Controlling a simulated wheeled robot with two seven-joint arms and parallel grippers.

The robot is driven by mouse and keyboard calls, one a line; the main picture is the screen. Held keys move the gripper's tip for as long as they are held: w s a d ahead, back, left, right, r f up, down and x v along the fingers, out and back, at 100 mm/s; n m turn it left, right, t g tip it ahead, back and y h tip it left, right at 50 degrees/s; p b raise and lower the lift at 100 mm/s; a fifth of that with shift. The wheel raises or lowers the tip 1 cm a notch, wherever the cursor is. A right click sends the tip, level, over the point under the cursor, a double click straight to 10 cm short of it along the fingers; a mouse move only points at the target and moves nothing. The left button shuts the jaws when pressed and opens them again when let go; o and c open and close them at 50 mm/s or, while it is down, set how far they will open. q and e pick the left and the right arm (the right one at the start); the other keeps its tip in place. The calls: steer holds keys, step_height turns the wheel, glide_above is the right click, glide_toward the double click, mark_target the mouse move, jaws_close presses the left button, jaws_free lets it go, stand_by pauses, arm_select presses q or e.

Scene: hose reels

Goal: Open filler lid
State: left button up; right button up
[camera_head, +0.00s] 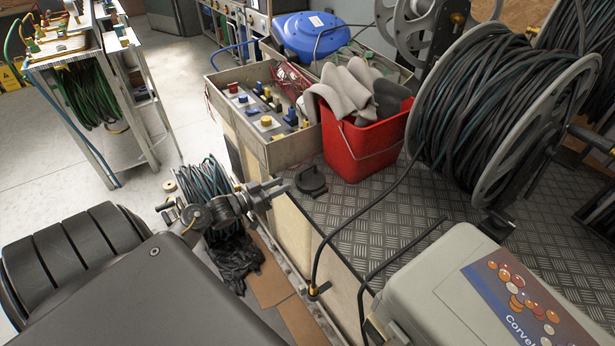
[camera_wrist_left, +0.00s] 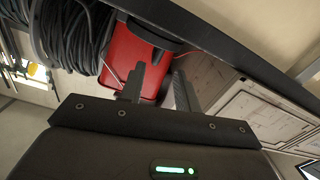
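A black round lid (camera_head: 311,181), likely the filler lid, lies flat on the metal tread-plate deck (camera_head: 375,212), near its left edge and in front of the red bucket. It looks closed. I cannot make it out in the left wrist view. My left gripper (camera_head: 280,189) is just left of the lid, over the deck's edge, and appears apart from it. In the left wrist view the two fingers of this gripper (camera_wrist_left: 160,76) stand apart with nothing between them. My right gripper is not in view.
A red bucket (camera_head: 362,146) with grey cloths stands behind the lid. A large hose reel (camera_head: 500,110) stands right. A black hose (camera_head: 363,222) crosses the deck. A grey box (camera_head: 440,275) is at front right.

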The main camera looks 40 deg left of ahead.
mark_target(301, 172)
arm_select(q)
steer(key=x, duration=0.3)
steer(key=r+x, duration=0.1)
steer(key=x, duration=0.3)
steer(key=r+x, duration=0.1)
steer(key=x, duration=0.3)
steer(key=shift+d, duration=0.1)
steer(key=shift+h, duration=0.3)
jaws_close()
